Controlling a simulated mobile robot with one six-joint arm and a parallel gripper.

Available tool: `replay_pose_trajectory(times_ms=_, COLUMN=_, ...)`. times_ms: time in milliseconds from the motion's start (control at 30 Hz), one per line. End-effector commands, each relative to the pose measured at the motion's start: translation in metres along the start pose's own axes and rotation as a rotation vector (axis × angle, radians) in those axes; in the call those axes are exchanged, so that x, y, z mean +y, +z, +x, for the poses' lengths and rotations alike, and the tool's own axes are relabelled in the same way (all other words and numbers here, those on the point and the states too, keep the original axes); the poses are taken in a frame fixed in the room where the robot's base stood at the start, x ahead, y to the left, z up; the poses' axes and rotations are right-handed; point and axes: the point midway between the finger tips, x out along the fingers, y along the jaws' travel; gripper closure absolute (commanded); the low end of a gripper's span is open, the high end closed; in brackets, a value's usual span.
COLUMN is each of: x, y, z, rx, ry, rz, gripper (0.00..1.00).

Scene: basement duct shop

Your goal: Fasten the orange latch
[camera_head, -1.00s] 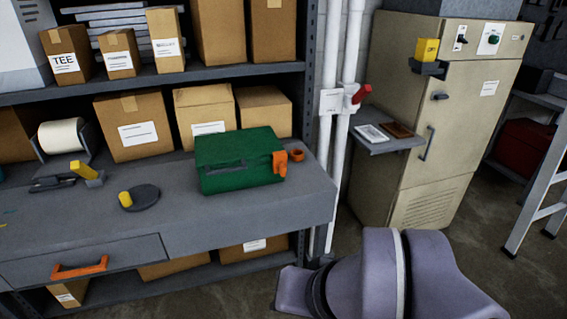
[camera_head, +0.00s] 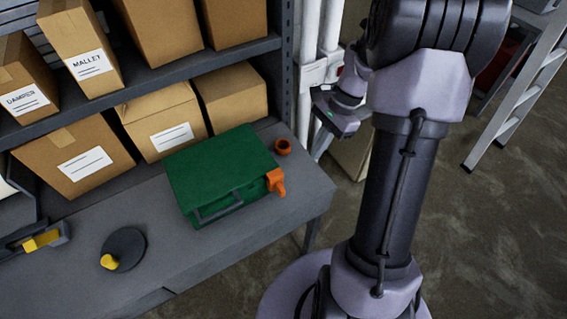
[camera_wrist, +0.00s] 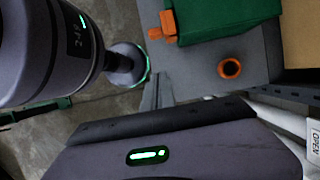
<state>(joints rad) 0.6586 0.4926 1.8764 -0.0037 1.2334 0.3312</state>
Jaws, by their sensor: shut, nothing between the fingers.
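The orange latch (camera_head: 276,182) is on the right side of the green case (camera_head: 222,172), near its front corner. It sticks out from the case; I cannot tell whether it is fastened. The case lies flat on the grey bench with its lid down and a grey handle in front. The latch also shows in the wrist view (camera_wrist: 163,25), with part of the green case (camera_wrist: 215,18). My gripper (camera_head: 338,120) is beyond and to the right of the case, apart from the latch. It is shut and empty. Its dark body (camera_wrist: 165,122) fills the bottom of the wrist view.
A small orange ring (camera_head: 283,147) lies on the grey bench (camera_head: 240,245) behind the latch. A dark disc with a yellow knob (camera_head: 124,250) is at the left. Boxes (camera_head: 165,122) fill the shelf behind. White pipes and a ladder (camera_head: 520,90) stand beyond the bench.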

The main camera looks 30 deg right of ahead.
Motion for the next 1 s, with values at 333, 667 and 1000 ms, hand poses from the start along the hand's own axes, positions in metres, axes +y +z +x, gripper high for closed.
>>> replay_pose_trajectory(times_ms=333, x=0.000, y=0.000, z=0.035, rx=0.000, ry=0.002, rz=-0.003, gripper=1.00)
replay_pose_trajectory(times_ms=667, x=0.001, y=0.000, z=0.106, rx=0.000, ry=0.003, rz=-0.004, gripper=1.00)
replay_pose_trajectory(times_ms=1000, x=0.000, y=0.037, z=0.115, rx=0.002, ry=0.000, rz=-0.003, gripper=1.00)
